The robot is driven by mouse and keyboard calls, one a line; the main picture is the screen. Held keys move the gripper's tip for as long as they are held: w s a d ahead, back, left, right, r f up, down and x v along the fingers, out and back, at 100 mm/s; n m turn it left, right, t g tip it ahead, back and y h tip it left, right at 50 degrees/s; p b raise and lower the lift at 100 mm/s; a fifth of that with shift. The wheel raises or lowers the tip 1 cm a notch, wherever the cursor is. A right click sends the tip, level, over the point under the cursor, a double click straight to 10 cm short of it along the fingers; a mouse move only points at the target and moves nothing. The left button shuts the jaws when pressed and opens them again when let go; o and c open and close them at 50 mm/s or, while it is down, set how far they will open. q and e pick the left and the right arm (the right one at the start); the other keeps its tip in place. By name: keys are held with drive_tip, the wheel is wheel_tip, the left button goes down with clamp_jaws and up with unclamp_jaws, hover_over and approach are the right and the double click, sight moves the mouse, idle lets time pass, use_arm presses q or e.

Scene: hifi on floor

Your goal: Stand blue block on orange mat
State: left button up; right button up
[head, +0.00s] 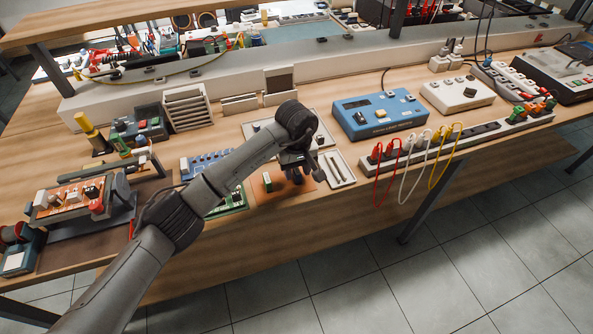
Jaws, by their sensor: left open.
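The orange mat (267,188) lies on the wooden bench near its front edge, partly hidden by my left arm and gripper. My left gripper (297,172) is open and points down over the mat's right part. A small dark blue shape (292,177), which looks like the blue block, shows at the fingers, low over the mat. It is mostly hidden, so I cannot tell whether it touches the mat or stands upright. My right gripper is not in view.
A blue instrument box (378,115) and a power strip (460,138) with red, white and yellow cables stand to the right. A narrow light tray (338,169) lies right beside the mat. A green circuit board (232,197) lies to its left. Bare wood shows along the front edge.

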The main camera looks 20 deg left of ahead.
sight(296, 170)
use_arm(q)
wheel_tip(296, 170, up, 11)
drive_tip(key=p, duration=0.2)
drive_tip(key=shift+p, duration=0.3)
drive_tip(key=shift+f, duration=0.15)
